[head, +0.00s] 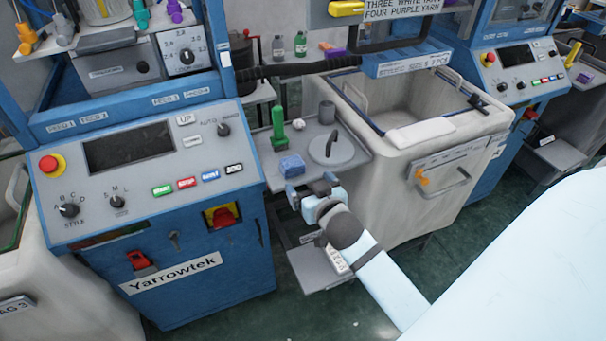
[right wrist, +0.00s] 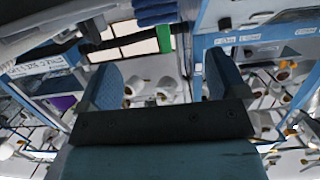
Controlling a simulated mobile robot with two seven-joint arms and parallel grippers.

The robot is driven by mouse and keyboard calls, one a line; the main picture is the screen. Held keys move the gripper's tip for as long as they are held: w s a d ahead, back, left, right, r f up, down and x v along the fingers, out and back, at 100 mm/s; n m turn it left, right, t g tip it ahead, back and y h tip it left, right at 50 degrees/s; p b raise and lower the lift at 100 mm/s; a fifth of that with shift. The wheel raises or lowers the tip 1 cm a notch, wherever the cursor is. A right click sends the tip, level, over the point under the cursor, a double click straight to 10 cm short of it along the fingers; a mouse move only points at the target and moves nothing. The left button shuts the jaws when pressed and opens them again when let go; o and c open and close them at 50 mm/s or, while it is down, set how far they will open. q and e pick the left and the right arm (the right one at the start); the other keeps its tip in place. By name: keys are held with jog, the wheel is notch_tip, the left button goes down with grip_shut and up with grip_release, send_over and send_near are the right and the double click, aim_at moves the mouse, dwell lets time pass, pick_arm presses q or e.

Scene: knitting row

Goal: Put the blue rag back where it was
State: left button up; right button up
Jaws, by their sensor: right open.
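The blue rag (head: 292,165) is a small folded blue cloth. It lies on the near left part of a grey side shelf (head: 345,160) between the blue knitting machine and a large cream bin. My right gripper (head: 311,188) is open and empty, at the shelf's front edge, just in front of the rag and apart from it. In the right wrist view the two blue fingers (right wrist: 165,88) stand wide apart with nothing between them. Folded blue cloth, likely the rag (right wrist: 158,12), shows at the top of that view. My left gripper is not in view.
The blue machine (head: 200,270) bounds the left.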

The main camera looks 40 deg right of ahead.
jog(key=s+a+f+n+g+y, duration=0.4)
jog(key=s+a+f+n+y, duration=0.1)
jog(key=s+a+f, duration=0.9)
notch_tip(320, 180, down, 4)
jog(key=shift+s+a+r+n+y, duration=0.1)
jog(key=shift+s+a+n+y, duration=0.3)
jog(key=shift+s+y, duration=0.55)
